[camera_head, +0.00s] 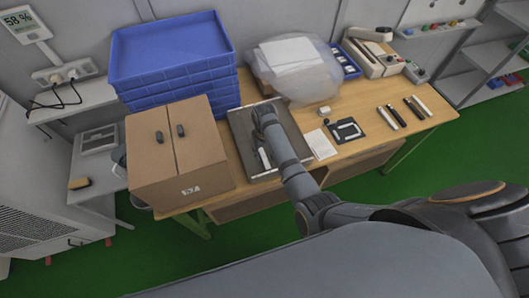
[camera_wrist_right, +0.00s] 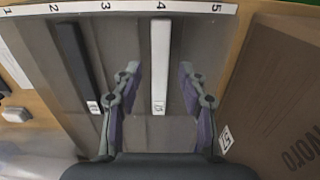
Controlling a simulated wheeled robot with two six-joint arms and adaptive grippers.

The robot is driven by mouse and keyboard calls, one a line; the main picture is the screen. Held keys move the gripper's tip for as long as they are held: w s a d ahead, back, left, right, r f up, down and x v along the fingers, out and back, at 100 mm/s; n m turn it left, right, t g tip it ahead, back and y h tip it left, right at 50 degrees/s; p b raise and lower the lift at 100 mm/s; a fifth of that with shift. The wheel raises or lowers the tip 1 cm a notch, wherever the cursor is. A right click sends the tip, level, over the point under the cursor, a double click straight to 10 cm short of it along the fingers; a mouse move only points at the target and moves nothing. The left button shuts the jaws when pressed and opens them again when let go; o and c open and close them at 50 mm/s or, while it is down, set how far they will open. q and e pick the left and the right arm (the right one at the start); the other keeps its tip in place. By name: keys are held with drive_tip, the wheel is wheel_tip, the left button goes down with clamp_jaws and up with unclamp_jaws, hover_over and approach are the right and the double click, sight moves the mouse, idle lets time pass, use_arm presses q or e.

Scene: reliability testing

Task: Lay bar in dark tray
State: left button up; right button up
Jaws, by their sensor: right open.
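The dark tray (camera_head: 240,125) lies on the wooden table, partly covered by my right arm. In the right wrist view its grey floor (camera_wrist_right: 129,45) has a strip numbered 1 to 5 along one edge. A white bar (camera_wrist_right: 160,62) lies lengthwise in the tray below number 4; its end shows in the head view (camera_head: 264,158). A black bar (camera_wrist_right: 77,58) lies near number 2. My right gripper (camera_wrist_right: 159,70) is open, its fingers on either side of the white bar in the picture, with gaps. Its height above the bar is unclear. My left gripper is out of view.
A cardboard box (camera_head: 180,155) stands close beside the tray, with blue crates (camera_head: 172,60) behind. A bagged white item (camera_head: 292,65) is at the back. A paper sheet (camera_head: 321,144), a black square frame (camera_head: 345,131) and several separate bars (camera_head: 392,117) lie right of the tray.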

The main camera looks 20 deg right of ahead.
sight(265, 158)
wheel_tip(265, 158, up, 5)
drive_tip(key=p, duration=0.3)
drive_tip(key=shift+p, duration=0.3)
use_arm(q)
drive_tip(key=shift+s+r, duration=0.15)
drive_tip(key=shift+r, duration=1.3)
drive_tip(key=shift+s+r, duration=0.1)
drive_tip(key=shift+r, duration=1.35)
use_arm(e)
drive_tip(key=shift+r, duration=2.35)
